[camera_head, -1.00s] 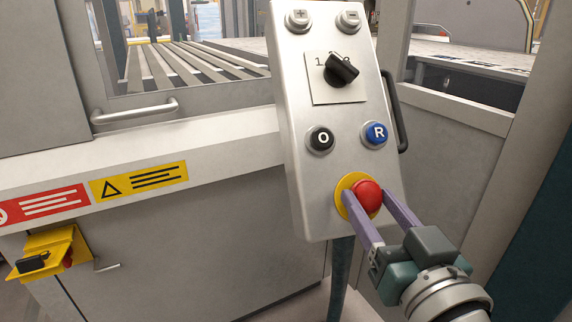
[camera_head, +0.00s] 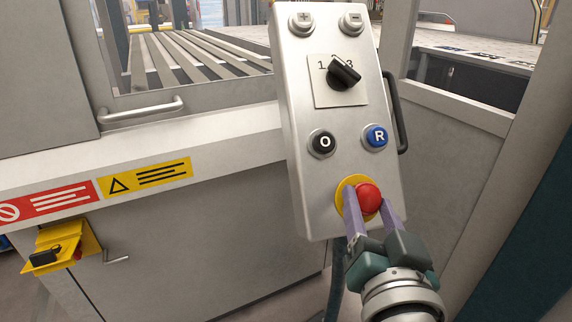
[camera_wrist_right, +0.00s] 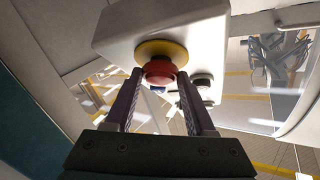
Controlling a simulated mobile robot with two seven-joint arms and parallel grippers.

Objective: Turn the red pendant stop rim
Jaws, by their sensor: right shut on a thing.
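The red stop button (camera_head: 368,198) sits on a round yellow backing plate (camera_head: 345,186) at the bottom of the grey pendant box (camera_head: 318,200). My right gripper (camera_head: 369,204) is shut on the red button's rim, with one purple finger on each side. In the right wrist view the red button (camera_wrist_right: 159,70) shows between the ends of the two fingers (camera_wrist_right: 160,80), under the yellow plate (camera_wrist_right: 163,49). The finger contact itself is partly hidden. My left gripper is not in view.
Above the stop are a black O button (camera_head: 322,143), a blue R button (camera_head: 376,137) and a black selector knob (camera_head: 344,72). A black handle (camera_head: 397,110) runs along the pendant's right side. A yellow switch box (camera_head: 62,250) is on the machine front at left.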

